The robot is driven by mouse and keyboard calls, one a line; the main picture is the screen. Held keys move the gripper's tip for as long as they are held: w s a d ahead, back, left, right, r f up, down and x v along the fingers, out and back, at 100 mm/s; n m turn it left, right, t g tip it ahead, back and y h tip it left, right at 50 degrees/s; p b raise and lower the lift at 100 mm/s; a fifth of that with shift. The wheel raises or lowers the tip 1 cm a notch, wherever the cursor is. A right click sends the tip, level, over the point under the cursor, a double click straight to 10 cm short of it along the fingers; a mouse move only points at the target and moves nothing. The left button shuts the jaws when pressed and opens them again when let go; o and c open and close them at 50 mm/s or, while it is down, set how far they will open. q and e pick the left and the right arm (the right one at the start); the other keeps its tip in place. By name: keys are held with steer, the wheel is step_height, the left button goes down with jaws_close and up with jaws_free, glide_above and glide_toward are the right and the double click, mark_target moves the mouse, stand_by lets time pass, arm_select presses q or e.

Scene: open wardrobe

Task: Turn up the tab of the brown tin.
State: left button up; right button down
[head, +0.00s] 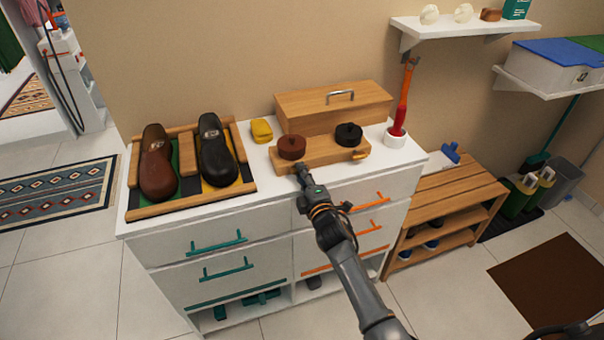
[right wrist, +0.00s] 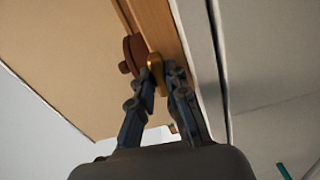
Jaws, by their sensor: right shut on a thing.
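The brown tin (head: 291,147) is round and sits on the left part of a wooden tray (head: 325,154) on the white cabinet. In the right wrist view the brown tin (right wrist: 135,48) shows edge-on beside the wood. My right gripper (head: 301,168) is at the tray's front edge, just below the brown tin. In the right wrist view my right gripper (right wrist: 162,74) is shut on a small golden-yellow tab (right wrist: 155,62). That tab is hidden behind the gripper in the head view. My left gripper is not in view.
A black tin (head: 348,135) sits at the tray's right, with a yellow tab (head: 361,155) in front. A wooden box (head: 335,105) stands behind. A yellow sponge (head: 262,131), a shoe rack (head: 186,203) with two shoes, and a red-handled brush (head: 402,108) are nearby.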

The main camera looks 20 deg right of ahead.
steer(key=m, duration=0.5)
steer(key=m+p, duration=0.1)
steer(key=m, duration=1)
steer(key=shift+m+p, duration=0.3)
steer(key=shift+m, duration=0.1)
stand_by(0.4)
steer(key=c, duration=1.6)
jaws_free()
steer(key=shift+s, duration=0.15)
steer(key=s, duration=1.1)
steer(key=shift+s+d, duration=0.2)
steer(key=shift+s, duration=0.2)
